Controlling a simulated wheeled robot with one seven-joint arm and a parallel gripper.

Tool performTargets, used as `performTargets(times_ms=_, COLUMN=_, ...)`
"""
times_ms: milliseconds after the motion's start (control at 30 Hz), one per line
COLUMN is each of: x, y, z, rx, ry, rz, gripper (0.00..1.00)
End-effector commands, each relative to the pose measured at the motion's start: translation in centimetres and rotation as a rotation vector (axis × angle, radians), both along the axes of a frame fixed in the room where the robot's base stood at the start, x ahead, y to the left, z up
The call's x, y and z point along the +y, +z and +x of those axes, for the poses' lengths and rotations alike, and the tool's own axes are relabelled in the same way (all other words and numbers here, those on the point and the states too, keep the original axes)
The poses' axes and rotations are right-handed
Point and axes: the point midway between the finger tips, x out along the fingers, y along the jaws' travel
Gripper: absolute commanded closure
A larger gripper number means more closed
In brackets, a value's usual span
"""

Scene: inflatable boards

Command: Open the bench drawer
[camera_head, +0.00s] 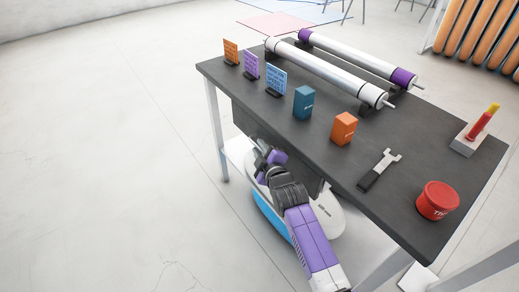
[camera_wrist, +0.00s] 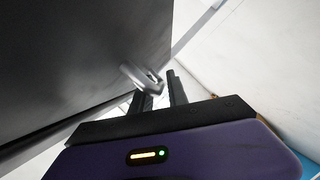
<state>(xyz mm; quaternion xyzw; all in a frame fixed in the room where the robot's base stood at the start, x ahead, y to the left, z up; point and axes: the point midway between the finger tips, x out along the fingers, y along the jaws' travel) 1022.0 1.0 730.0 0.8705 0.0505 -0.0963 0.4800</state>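The bench drawer shows as a dark grey front panel (camera_wrist: 75,60) in the wrist view, and it also shows under the bench top in the head view (camera_head: 245,122). Its silver loop handle (camera_wrist: 137,74) stands out from the panel. My gripper (camera_wrist: 160,84) is at the handle, with its two black fingers apart and a gap between them. The handle's near end overlaps the fingertips in the picture; I cannot tell whether they touch.
The dark bench (camera_head: 345,145) carries upright cards, a blue box (camera_head: 303,103), an orange box (camera_head: 344,128), a wrench (camera_head: 380,170), a red tin (camera_head: 437,200) and two rollers (camera_head: 325,72). A white and blue board (camera_head: 268,208) lies below. Floor at left is clear.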

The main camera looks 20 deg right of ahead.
Motion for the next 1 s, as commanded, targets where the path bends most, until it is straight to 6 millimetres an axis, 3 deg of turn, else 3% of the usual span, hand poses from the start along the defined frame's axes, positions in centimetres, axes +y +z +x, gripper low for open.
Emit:
performTargets(times_ms=333, x=0.0, y=-0.09, z=0.49, rx=0.0, ry=0.0, rz=0.0, gripper=0.8)
performTargets(times_ms=467, x=0.0, y=-0.11, z=0.48, rx=0.0, ry=0.0, rz=0.001, gripper=1.0)
performTargets(times_ms=1000, x=-0.01, y=-0.14, z=0.45, rx=0.001, ry=-0.001, rz=0.001, gripper=1.0)
